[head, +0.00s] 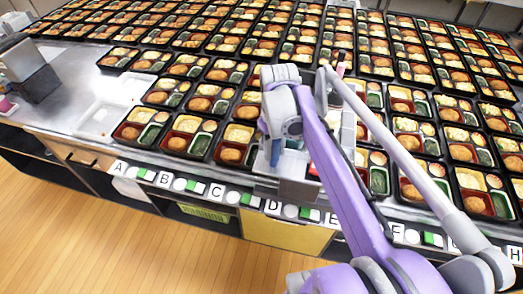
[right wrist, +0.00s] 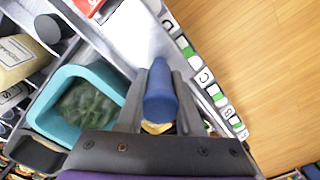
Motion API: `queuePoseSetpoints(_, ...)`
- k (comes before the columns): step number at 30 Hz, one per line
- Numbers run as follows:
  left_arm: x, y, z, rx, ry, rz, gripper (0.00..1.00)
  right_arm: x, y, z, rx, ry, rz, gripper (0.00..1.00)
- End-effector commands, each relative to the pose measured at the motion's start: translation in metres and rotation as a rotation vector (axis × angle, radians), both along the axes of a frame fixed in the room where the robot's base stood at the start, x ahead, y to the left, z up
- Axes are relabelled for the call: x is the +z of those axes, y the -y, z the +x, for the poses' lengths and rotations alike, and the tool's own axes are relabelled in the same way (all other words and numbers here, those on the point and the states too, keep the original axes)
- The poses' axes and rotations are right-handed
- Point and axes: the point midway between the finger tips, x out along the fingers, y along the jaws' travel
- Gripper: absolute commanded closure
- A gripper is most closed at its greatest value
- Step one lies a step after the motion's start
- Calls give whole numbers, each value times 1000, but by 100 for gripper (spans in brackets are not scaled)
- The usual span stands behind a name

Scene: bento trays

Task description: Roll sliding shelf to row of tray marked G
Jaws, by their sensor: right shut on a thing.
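The sliding shelf (head: 300,190) is a grey metal carrier at the counter's front, beside the marks D (head: 273,207) and E. My right gripper (head: 275,140) is over its left front part, shut on a blue upright handle (right wrist: 160,95), which shows between the fingers in the right wrist view. A teal container (right wrist: 48,100) with green leafy contents sits in the shelf. The mark G (head: 451,243) is farther right on the front edge, partly hidden by my right arm. Trays stand in rows behind the marks. My left gripper is not in view.
Bento trays (head: 185,137) with food fill the counter in close rows. Marks A (head: 120,167) to H (head: 515,254) run along its front edge. A bare metal area (head: 100,110) lies at the left. Wooden floor (head: 90,230) is clear in front.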

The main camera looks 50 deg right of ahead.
Motion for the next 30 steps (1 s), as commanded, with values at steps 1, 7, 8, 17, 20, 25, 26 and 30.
queuePoseSetpoints(1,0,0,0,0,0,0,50,0,6,-8,-7,0,-2,100)
queuePoseSetpoints(7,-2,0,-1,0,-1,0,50,0,23,-37,-8,1,0,100)
queuePoseSetpoints(8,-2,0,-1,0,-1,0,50,0,25,-42,-8,0,0,100)
queuePoseSetpoints(17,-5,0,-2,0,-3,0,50,0,48,-93,-8,-1,-2,100)
queuePoseSetpoints(20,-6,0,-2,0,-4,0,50,0,55,-111,-9,0,-1,100)
queuePoseSetpoints(25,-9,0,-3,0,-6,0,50,0,68,-140,-8,0,-1,100)
queuePoseSetpoints(26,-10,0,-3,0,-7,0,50,0,70,-146,-8,0,-1,100)
queuePoseSetpoints(30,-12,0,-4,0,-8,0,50,0,80,-170,-7,0,-1,100)
